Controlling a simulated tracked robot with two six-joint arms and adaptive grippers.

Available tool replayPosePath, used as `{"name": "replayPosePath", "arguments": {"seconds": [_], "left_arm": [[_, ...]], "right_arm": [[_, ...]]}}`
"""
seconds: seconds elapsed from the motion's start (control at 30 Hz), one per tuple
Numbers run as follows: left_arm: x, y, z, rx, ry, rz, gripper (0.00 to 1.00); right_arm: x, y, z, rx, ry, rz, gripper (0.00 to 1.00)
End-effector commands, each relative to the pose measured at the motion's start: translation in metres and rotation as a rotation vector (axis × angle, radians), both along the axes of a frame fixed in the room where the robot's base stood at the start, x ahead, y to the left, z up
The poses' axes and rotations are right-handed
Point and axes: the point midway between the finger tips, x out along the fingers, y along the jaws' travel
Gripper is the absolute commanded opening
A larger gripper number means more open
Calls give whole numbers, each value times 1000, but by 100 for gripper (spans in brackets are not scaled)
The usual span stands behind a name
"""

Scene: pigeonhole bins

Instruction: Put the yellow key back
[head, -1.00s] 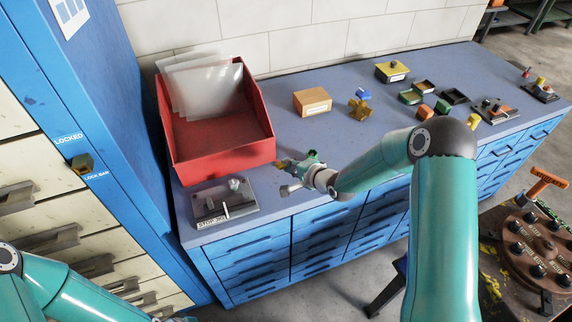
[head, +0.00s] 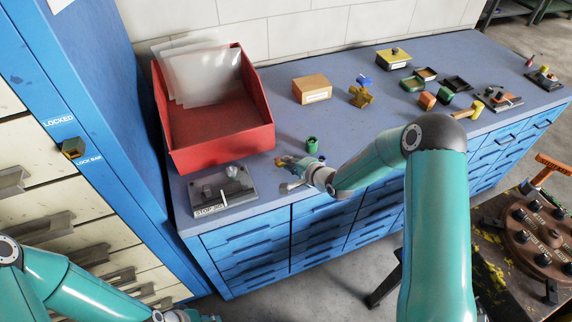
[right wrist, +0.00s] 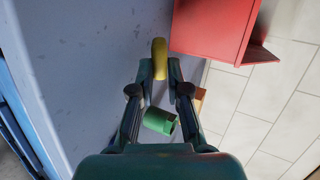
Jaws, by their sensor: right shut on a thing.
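The yellow key (right wrist: 159,58) is a rounded yellow piece between the fingertips of my right gripper (right wrist: 160,72) in the right wrist view. My right gripper (head: 287,166) is shut on it, low over the front part of the bench; in the head view the key shows only as a small yellow bit (head: 281,161). A lock (head: 73,148) with a dark yellowish face sits on the blue cabinet post, between the words LOCKED and LOCK BAR. My left gripper (head: 180,315) is cut off at the bottom edge, and its fingers cannot be made out.
A red bin (head: 225,143) with clear sleeves and a grey stop jig (head: 222,190) are to the left. A cardboard box (head: 312,88), a brass piece (head: 361,97) and several small blocks lie farther back. The bench between is mostly clear.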

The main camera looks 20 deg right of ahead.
Motion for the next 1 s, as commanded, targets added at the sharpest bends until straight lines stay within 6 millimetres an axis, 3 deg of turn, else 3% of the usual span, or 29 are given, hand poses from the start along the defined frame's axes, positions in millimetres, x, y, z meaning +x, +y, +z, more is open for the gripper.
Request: {"name": "replayPosePath", "arguments": {"seconds": [0.47,0.5,0.63,1.0], "left_arm": [[0,0,-8,0,0,0,40],[0,0,-7,0,0,0,40],[0,0,-7,0,0,0,40],[0,0,-6,0,0,0,40]], "right_arm": [[0,1,-7,0,0,1,0],[0,1,-6,0,0,1,22],[0,1,-6,0,0,1,43],[0,0,-6,0,0,1,44]]}}
